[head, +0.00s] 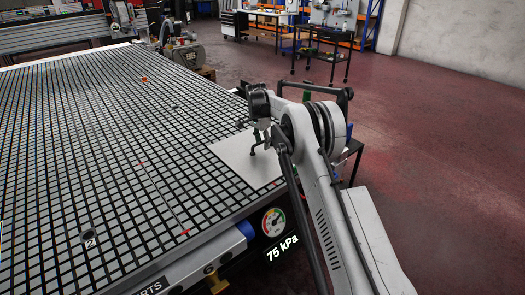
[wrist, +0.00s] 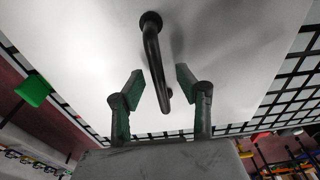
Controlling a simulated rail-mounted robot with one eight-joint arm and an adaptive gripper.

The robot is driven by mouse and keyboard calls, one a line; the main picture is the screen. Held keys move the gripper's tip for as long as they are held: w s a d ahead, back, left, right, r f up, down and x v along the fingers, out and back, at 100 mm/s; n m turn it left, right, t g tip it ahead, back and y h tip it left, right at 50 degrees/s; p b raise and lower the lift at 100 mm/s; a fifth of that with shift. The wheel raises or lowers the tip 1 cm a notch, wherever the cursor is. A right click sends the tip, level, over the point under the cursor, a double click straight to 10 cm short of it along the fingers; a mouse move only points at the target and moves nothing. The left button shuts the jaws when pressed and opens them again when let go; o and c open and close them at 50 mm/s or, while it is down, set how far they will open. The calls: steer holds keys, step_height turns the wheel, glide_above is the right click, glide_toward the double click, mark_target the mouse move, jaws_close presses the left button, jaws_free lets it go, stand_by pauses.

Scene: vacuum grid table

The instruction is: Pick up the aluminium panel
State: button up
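The aluminium panel (head: 232,159) is a flat, pale sheet lying on the near right corner of the black grid table (head: 95,150). In the wrist view the panel (wrist: 225,55) fills most of the picture, with a black bar handle (wrist: 153,55) standing on it. My gripper (wrist: 160,78) is open, with one green-padded finger on each side of the handle and a visible gap on both sides. In the head view my gripper is partly hidden by my arm, just above the panel near the handle (head: 256,143).
A round gauge (head: 273,222) and a "75 kPa" readout (head: 282,248) are at the table's near edge. A green thing (wrist: 33,90) shows left in the wrist view. Black carts (head: 325,52) and a workbench (head: 262,24) stand behind, with red floor (head: 440,130) clear at right.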

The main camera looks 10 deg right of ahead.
steer(key=shift+c, duration=0.2)
jaws_close()
steer(key=shift+r, duration=0.15)
